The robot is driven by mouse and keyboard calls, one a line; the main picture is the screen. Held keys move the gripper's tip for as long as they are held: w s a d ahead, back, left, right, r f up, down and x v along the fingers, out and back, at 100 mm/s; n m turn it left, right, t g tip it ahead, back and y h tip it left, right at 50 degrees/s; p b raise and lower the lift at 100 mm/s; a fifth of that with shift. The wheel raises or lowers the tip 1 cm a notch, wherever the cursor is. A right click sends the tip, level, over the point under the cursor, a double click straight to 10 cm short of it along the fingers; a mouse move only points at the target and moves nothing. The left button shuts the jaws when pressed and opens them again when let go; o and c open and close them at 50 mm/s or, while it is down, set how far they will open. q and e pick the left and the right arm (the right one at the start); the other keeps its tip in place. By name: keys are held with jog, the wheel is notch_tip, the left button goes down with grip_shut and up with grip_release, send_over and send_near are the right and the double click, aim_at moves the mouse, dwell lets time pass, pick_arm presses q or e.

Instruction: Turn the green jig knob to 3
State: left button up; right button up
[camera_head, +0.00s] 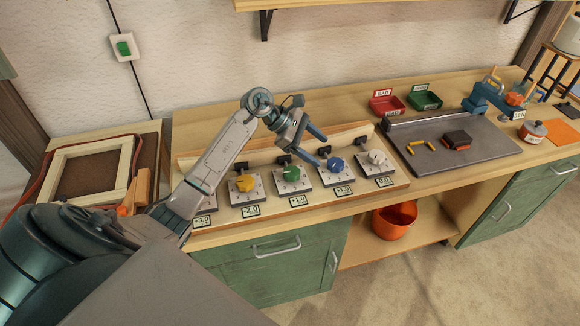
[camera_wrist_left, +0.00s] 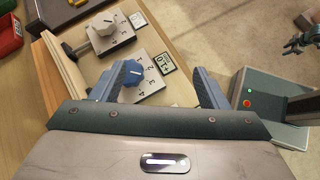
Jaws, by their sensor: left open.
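The green jig knob (camera_head: 291,173) sits on a pale dial plate, in the middle of a row of dials on a wooden board. Its pointer setting is too small to read. My left gripper (camera_head: 315,145) is open and empty, above and to the right of the green knob, near the blue knob (camera_head: 335,164). In the left wrist view, one finger of my left gripper (camera_wrist_left: 165,82) is close beside the blue knob (camera_wrist_left: 132,93); whether they touch I cannot tell. The green knob is not seen in that view.
My left arm partly covers the leftmost dial. A grey mat (camera_head: 480,155) with yellow pieces lies to the right. An orange bucket (camera_head: 394,222) stands below.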

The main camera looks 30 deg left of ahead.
aim_at(292, 171)
pick_arm(q)
jog(key=s+a+m+g+y, duration=0.2)
jog(key=a+g+y, duration=0.25)
jog(key=a, duration=0.55)
jog(key=shift+t, duration=0.35)
jog(key=x, duration=0.6)
jog(key=p+x, duration=0.1)
jog(key=x, duration=0.2)
jog(key=shift+s+a+f, duration=0.15)
jog(key=shift+s+a, duration=0.1)
jog(key=shift+s, duration=0.05)
jog(key=shift+d+f+y, duration=0.2)
jog(key=shift+f+y, duration=0.05)
jog(key=shift+f, duration=0.4)
jog(key=c, duration=1)
